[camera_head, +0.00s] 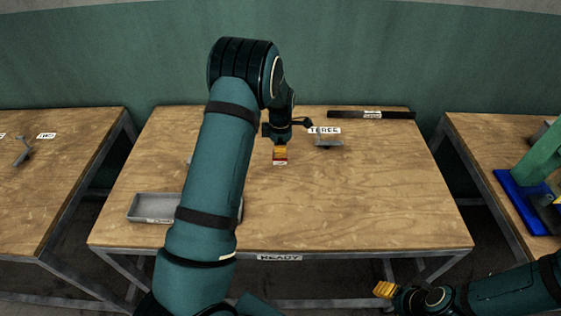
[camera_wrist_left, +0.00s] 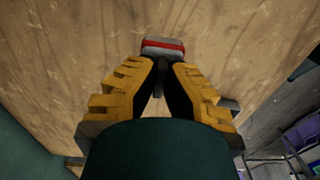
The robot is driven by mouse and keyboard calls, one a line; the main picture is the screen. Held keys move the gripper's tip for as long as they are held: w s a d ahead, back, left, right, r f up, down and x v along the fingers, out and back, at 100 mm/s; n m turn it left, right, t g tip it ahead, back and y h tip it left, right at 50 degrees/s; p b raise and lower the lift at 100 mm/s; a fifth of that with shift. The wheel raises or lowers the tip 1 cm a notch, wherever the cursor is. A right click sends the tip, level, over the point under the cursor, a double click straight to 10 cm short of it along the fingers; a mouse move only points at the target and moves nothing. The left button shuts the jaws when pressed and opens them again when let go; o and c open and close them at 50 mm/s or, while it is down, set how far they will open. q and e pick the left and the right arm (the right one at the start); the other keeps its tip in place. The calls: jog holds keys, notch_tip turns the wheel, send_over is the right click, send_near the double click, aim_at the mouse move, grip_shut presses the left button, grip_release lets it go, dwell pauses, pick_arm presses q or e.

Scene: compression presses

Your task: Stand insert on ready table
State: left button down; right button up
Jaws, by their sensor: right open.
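The insert (camera_head: 280,161) is a small grey block with a red band, seen over the middle of the ready table (camera_head: 360,215). In the left wrist view the insert (camera_wrist_left: 163,47) sits at the fingertips, with a dark stem between the fingers. My left gripper (camera_head: 280,149) points down, its yellow fingers closed in around the insert. I cannot tell whether the insert's underside touches the table top. My right gripper (camera_head: 385,290) is open and empty, low in front of the table's front edge. My left arm hides part of the table.
A grey tray (camera_head: 155,207) lies at the table's left. A grey metal piece (camera_head: 328,142) stands by the THREE label (camera_head: 324,130). A black bar (camera_head: 345,114) lies along the back edge. The table's right half is clear. A blue and green press (camera_head: 525,185) stands on the right table.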

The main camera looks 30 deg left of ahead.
pick_arm(q)
notch_tip(320, 180, down, 6)
jog(key=shift+f, duration=0.25)
jog(key=shift+f, duration=0.1)
jog(key=c, duration=1.1)
grip_release()
jog(key=shift+c, duration=0.2)
